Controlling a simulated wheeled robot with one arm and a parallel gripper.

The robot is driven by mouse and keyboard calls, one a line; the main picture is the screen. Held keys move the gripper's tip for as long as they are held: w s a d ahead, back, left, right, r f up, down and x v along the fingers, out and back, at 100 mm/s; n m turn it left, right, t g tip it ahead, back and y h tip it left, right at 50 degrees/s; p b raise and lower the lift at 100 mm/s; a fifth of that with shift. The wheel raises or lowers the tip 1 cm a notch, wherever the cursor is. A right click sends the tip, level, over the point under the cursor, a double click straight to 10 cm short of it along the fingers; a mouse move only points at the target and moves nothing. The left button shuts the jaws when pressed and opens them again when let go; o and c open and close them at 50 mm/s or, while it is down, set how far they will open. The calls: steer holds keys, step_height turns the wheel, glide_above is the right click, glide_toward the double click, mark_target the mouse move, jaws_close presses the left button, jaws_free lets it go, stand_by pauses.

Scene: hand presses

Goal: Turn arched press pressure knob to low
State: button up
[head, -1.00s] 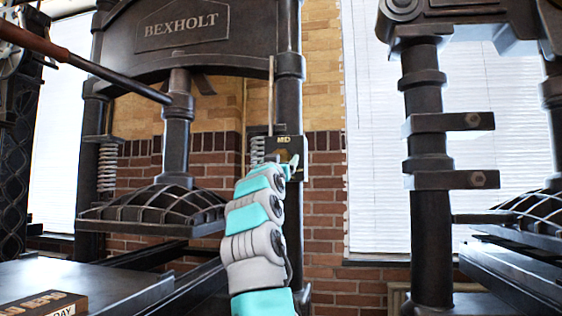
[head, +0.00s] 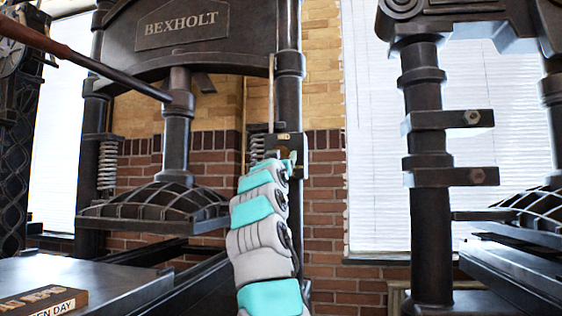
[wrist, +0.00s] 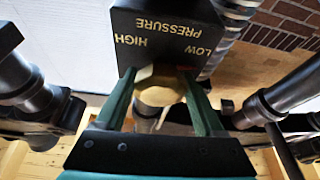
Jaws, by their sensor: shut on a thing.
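The arched press (head: 186,30) with the BEXHOLT nameplate stands left of centre in the head view. Its dark pressure box (head: 298,143) sits on the right column. In the wrist view the box (wrist: 160,22) bears the upside-down words PRESSURE, HIGH on the left and LOW on the right. The brass pressure knob (wrist: 158,95) is between my gripper's two teal fingers. My gripper (wrist: 158,80) is shut on it, one finger on each side. In the head view my gripper (head: 283,163) covers most of the knob. I cannot tell which word the knob points to.
A second dark press (head: 430,170) stands at the right with two bolted brackets. A long lever (head: 85,62) crosses the upper left. A coil spring (wrist: 225,45) is close beside the pressure box.

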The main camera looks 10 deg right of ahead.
steer(key=shift+d+r+n+t+y+b, duration=0.1)
steer(key=shift+n+t+y+b, duration=0.25)
steer(key=shift+n+y, duration=0.95)
steer(key=shift+n, duration=0.8)
steer(key=shift+s+r+n, duration=0.1)
steer(key=shift+n, duration=0.3)
steer(key=shift+n+y+p, duration=0.4)
steer(key=shift+n+p, duration=0.1)
steer(key=shift+n, duration=0.6)
steer(key=o, duration=1.3)
steer(key=shift+f, duration=0.2)
steer(key=shift+o, duration=0.2)
steer(key=shift+s+f+b, duration=0.3)
steer(key=shift+b, duration=0.1)
steer(key=b+v, duration=0.4)
steer(key=v, duration=0.3)
steer(key=shift+r, duration=0.2)
